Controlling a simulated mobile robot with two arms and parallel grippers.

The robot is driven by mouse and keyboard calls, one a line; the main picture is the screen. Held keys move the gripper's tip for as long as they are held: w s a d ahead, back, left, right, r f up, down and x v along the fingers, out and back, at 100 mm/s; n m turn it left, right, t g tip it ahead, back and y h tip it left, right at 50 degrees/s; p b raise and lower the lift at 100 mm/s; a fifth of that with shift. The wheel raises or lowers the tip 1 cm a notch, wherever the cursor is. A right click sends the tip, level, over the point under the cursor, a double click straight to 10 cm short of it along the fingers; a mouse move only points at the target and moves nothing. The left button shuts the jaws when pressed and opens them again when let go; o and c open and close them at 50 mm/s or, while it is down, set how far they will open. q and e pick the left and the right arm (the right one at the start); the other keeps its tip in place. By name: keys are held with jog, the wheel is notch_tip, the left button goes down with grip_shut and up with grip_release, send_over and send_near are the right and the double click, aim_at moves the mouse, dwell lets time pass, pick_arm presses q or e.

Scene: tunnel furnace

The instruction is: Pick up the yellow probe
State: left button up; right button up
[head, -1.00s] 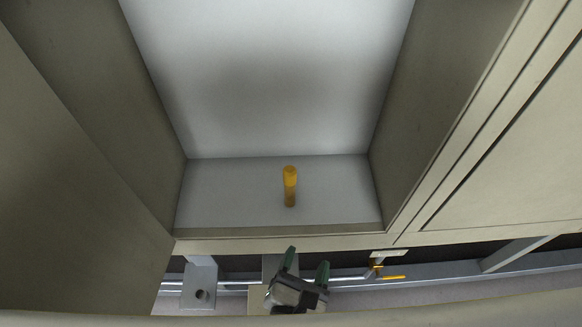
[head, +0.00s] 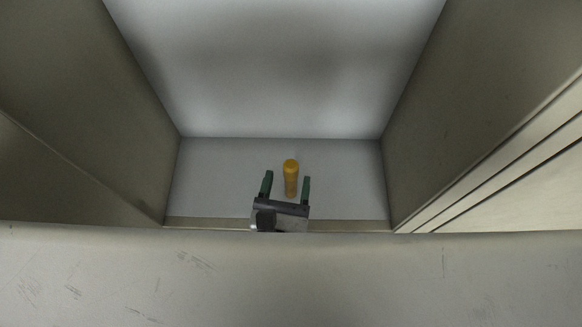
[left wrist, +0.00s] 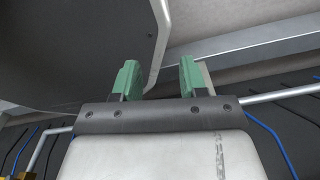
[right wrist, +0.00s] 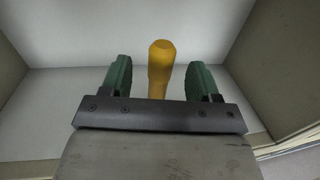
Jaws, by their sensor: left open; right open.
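The yellow probe (head: 291,172) stands upright on the white floor of the open cabinet compartment in the head view. It also shows in the right wrist view (right wrist: 160,68), between the green fingers. My right gripper (head: 286,186) is open, its green fingertips on either side of the probe; I cannot tell whether either finger touches it. The probe's lower part is hidden behind the gripper body in the right wrist view. My left gripper (left wrist: 158,78) is open and empty in the left wrist view, away from the probe; it is not in the head view.
The compartment has side walls at left (head: 95,90) and right (head: 470,110), and a pale back wall (head: 280,70). A front lip (head: 350,225) runs along its floor edge. The floor around the probe is clear. Near the left gripper are metal bars and blue cables (left wrist: 268,140).

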pick_arm(q)
jog(key=shift+w+d+f+b, duration=0.1)
jog(key=shift+w+f+b, duration=0.2)
jog(key=shift+w, duration=0.2)
jog(key=shift+w+f+b, duration=0.2)
jog(key=shift+w+b, duration=0.05)
jog(key=shift+w, duration=0.25)
pick_arm(e)
jog(key=w, duration=0.2)
jog(key=w+d, duration=0.1)
jog(key=w, duration=0.2)
jog(key=shift+w+r, duration=0.1)
jog(key=shift+w, duration=0.05)
jog(key=shift+c, duration=1.1)
jog(key=c, duration=0.8)
pick_arm(q)
jog(key=shift+s, duration=0.35)
jog(key=shift+r, duration=0.15)
pick_arm(e)
jog(key=shift+r, duration=0.15)
pick_arm(q)
notch_tip(320, 180, up, 20)
jog(key=p, duration=2)
pick_arm(e)
notch_tip(320, 180, up, 18)
jog(key=shift+f, duration=0.1)
